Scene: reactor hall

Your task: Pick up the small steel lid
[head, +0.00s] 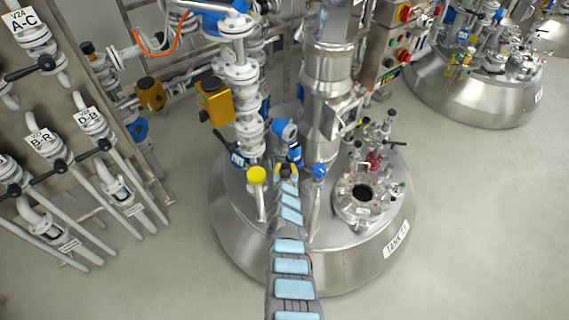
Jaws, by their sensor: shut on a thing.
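My gripper (287,169), with yellowish fingers, is over the middle of the steel tank top (240,215), seen from above and behind. It is between a yellow cap (257,175) on the left and a blue cap (319,171) on the right. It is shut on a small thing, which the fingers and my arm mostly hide. I take this to be the small steel lid, but its outline is not clear. I cannot tell whether it touches the tank top.
A round port (362,193) with a dark opening is right of my arm. A white pipe column (244,100) and a thick steel column (328,90) rise close behind my gripper. Valve pipes (60,160) stand at the left. A second tank (475,95) is at the upper right.

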